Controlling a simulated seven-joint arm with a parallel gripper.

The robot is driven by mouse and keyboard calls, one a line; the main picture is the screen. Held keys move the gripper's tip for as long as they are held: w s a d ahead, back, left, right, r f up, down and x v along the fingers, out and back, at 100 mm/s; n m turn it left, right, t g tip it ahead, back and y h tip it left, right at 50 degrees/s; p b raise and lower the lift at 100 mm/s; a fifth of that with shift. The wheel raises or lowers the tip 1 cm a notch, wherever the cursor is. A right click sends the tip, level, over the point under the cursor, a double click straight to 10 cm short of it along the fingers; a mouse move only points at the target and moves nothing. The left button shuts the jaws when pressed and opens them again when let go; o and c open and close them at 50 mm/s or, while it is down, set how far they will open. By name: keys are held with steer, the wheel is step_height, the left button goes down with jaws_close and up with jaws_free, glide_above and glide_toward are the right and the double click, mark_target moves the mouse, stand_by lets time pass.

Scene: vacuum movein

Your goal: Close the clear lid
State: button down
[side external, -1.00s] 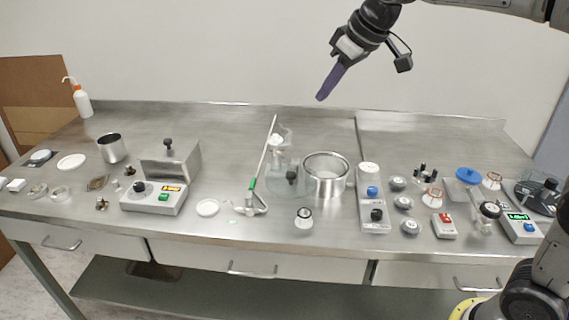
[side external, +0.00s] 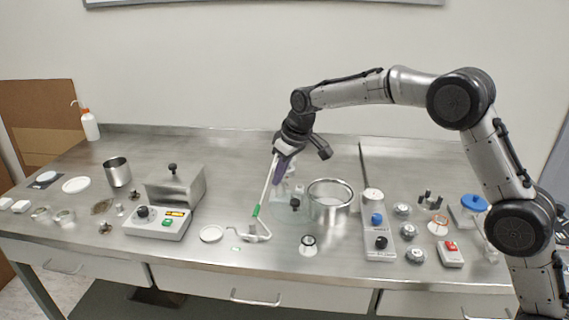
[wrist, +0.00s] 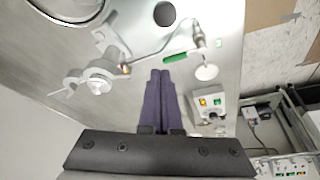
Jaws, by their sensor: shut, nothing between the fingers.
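A clear, see-through part (side external: 287,212), which looks like the lid, is faint near the table's middle. Its edges and tilt are hard to make out. A black knob (side external: 295,203) shows at it, and a black knob (wrist: 165,13) also shows at the top of the wrist view. My gripper (side external: 279,178) has purple fingers pressed together and empty, pointing down behind the clear part, beside a thin rod with a green grip (side external: 256,210). In the wrist view the fingertips (wrist: 160,72) are near a pale fitting (wrist: 98,78). Contact cannot be told.
A steel pot (side external: 330,212) stands just right of the clear part. A switch box (side external: 378,242) is further right. A grey device with a green button (side external: 158,224) and a white dish (side external: 211,234) are on the left.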

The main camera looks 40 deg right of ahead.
mark_target(285, 206)
steer(key=x, duration=0.3)
steer(key=shift+s, duration=0.2)
steer(key=shift+s+d+f, duration=0.1)
steer(key=shift+s+d, duration=0.1)
steer(key=shift+s, duration=0.3)
steer(key=shift+s+d, duration=0.15)
steer(key=shift+s, duration=0.35)
steer(key=shift+s+d+f, duration=0.15)
steer(key=shift+s+d, duration=0.05)
steer(key=shift+s, duration=0.55)
steer(key=shift+s+d, duration=0.1)
steer(key=shift+s+d+n, duration=0.15)
steer(key=shift+s+n, duration=0.05)
steer(key=shift+n, duration=0.2)
